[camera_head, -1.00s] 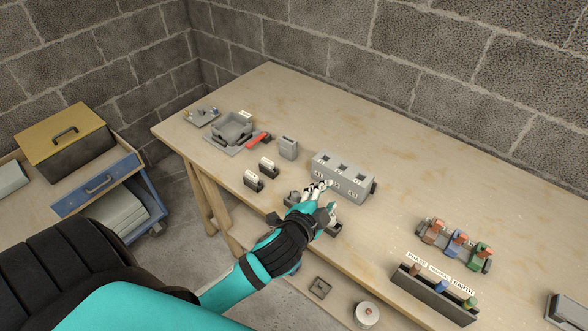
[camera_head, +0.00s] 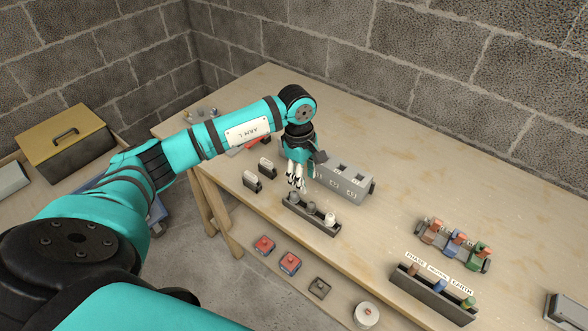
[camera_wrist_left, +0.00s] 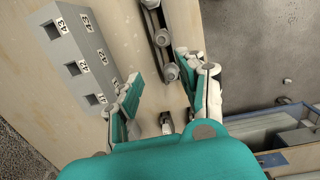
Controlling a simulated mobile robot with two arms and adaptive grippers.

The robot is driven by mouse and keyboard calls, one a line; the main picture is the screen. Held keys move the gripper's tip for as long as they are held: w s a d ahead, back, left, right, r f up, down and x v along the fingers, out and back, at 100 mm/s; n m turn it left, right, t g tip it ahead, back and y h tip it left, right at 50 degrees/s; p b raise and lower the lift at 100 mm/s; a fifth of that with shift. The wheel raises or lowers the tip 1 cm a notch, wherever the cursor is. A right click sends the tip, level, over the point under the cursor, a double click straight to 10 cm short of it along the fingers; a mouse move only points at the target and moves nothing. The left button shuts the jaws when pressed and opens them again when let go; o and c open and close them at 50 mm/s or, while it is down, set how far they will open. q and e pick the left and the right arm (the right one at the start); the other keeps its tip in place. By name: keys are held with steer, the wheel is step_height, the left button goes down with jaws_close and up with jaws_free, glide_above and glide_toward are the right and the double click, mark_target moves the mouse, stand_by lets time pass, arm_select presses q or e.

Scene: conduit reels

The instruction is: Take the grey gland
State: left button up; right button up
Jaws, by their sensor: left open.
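A dark rack (camera_head: 318,222) near the front edge of the table holds a row of small rounded pieces. The left one (camera_head: 294,197) and middle one (camera_head: 311,207) look grey, and the right one (camera_head: 330,220) is paler. I cannot tell for sure which is the grey gland. In the left wrist view these pieces show in the rack, such as one grey piece (camera_wrist_left: 170,71). My left gripper (camera_head: 296,183) points down just above and behind the rack's left end. Its fingers are apart and empty (camera_wrist_left: 160,84). My right gripper is not in view.
A grey numbered block (camera_head: 345,181) stands close behind my left gripper. Two small labelled dark blocks (camera_head: 253,181) sit to its left. Red boxes (camera_head: 290,263) lie below the table top.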

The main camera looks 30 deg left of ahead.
mark_target(294, 192)
arm_select(q)
steer(key=a, duration=0.1)
steer(key=a+y, duration=0.1)
steer(key=a, duration=0.1)
steer(key=shift+s+r, duration=0.1)
steer(key=shift+r, duration=0.2)
steer(key=shift+f, duration=0.1)
steer(key=shift+f+b, duration=0.4)
steer(key=shift+f, duration=0.15)
step_height(294, 192, down, 8)
steer(key=b, duration=0.5)
steer(key=shift+r, duration=0.15)
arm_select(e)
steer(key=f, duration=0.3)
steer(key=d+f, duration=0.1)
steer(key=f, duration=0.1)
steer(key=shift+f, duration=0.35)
arm_select(q)
steer(key=shift+c, duration=0.6)
jaws_close()
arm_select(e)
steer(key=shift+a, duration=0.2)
